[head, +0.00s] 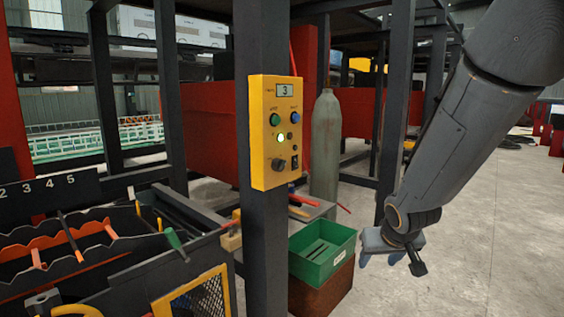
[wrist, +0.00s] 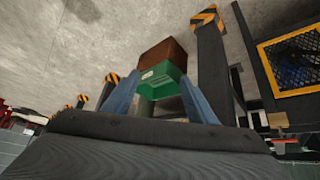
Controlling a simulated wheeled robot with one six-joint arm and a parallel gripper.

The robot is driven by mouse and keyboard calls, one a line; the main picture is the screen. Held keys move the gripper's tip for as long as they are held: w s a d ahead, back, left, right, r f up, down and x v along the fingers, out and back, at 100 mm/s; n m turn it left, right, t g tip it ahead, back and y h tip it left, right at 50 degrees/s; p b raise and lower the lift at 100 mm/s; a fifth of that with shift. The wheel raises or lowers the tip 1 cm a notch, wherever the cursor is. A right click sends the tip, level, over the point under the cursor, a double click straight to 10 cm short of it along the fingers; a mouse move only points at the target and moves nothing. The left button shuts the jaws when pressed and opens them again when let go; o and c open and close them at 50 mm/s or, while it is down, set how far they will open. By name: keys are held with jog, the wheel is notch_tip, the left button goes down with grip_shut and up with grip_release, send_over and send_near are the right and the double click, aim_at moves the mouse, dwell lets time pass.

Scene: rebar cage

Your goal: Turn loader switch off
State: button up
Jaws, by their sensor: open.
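A yellow control box (head: 275,133) is fixed to a dark upright post in the middle of the head view. I cannot read which control is labelled loader. My gripper (head: 381,260) hangs low to the right of the box, well apart from it. In the wrist view my gripper (wrist: 158,92) is open and empty, fingers spread. The box does not show there.
A green bin (head: 323,247) stands on a brown block (head: 321,290) below and right of the box. A grey gas cylinder (head: 325,145) stands behind. A tool rack (head: 110,262) fills the lower left. Open concrete floor (head: 480,240) lies at right.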

jog(key=w+a+r+t+y, duration=0.15)
jog(key=w+r, duration=0.25)
jog(key=w, duration=0.4)
jog(key=n+t+y+p, duration=0.2)
jog(key=n+y+p, duration=0.5)
jog(key=y, duration=0.7)
send_near(284, 167)
jog(key=w+a+n+b, duration=0.1)
jog(key=w+a+b, duration=0.1)
jog(key=p+x, duration=0.2)
jog(key=x, duration=0.5)
jog(key=shift+s+a+r, duration=0.1)
jog(key=shift+s, duration=0.05)
jog(key=c, duration=1.1)
jog(key=shift+o, duration=0.2)
